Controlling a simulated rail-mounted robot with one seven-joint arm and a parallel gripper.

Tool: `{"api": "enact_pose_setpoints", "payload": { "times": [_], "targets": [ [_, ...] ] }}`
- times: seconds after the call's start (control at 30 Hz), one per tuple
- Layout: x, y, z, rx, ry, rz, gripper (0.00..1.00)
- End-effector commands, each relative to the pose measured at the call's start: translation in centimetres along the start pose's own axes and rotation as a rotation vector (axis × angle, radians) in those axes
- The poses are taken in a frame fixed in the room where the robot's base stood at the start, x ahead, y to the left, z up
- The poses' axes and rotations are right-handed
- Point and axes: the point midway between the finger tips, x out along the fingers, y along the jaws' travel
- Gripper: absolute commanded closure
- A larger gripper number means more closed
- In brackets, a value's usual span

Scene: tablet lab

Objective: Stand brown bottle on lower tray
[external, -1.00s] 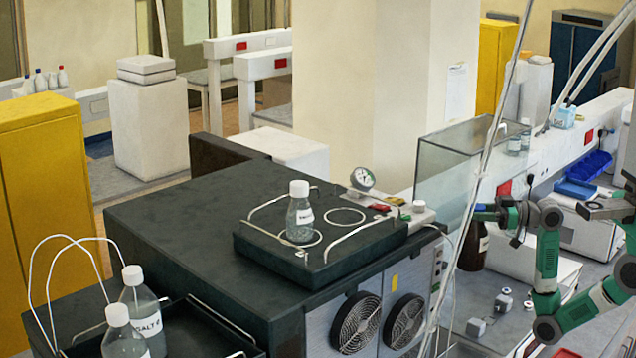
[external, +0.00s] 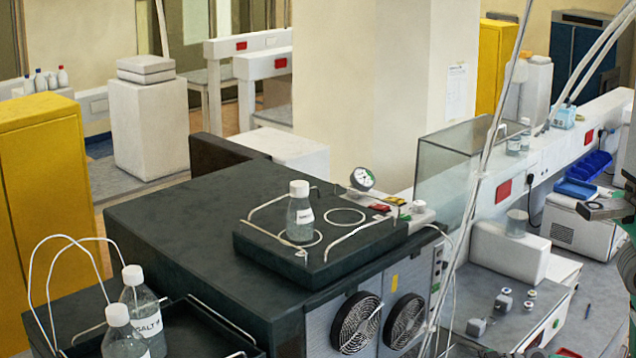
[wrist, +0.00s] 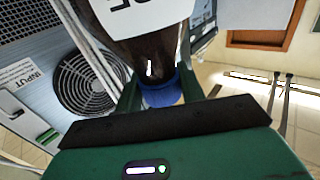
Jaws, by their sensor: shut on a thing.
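My gripper (wrist: 160,88) is shut around the neck of the brown bottle (wrist: 150,50), just by its blue cap (wrist: 163,95). The bottle is dark with a white label, partly cut off at the top of the wrist view. Neither the gripper nor the bottle shows in the external view. A dark tray with wire handles (external: 222,325) at the bottom left holds two clear white-capped bottles (external: 147,312). A second dark tray (external: 275,257) sits on top of the black machine and holds one clear bottle (external: 300,215).
The black machine (external: 170,225) with two fans (external: 357,322) stands in the middle; a fan and an input panel also show close in the wrist view (wrist: 85,85). A ring marks a bare spot (external: 346,217) on the upper tray. A glass tank (external: 445,180) stands behind.

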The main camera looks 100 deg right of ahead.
Motion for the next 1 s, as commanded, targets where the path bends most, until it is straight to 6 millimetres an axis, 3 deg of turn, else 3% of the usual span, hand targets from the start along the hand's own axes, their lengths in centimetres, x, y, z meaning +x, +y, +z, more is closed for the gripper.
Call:
{"api": "enact_pose_setpoints", "payload": {
  "times": [0.4,1.0],
  "targets": [
    [1.1,-4.2,6.5,0.000,0.003,-0.039,1.00],
    [2.1,-7.4,12.2,0.001,0.005,-0.061,1.00]
  ]
}}
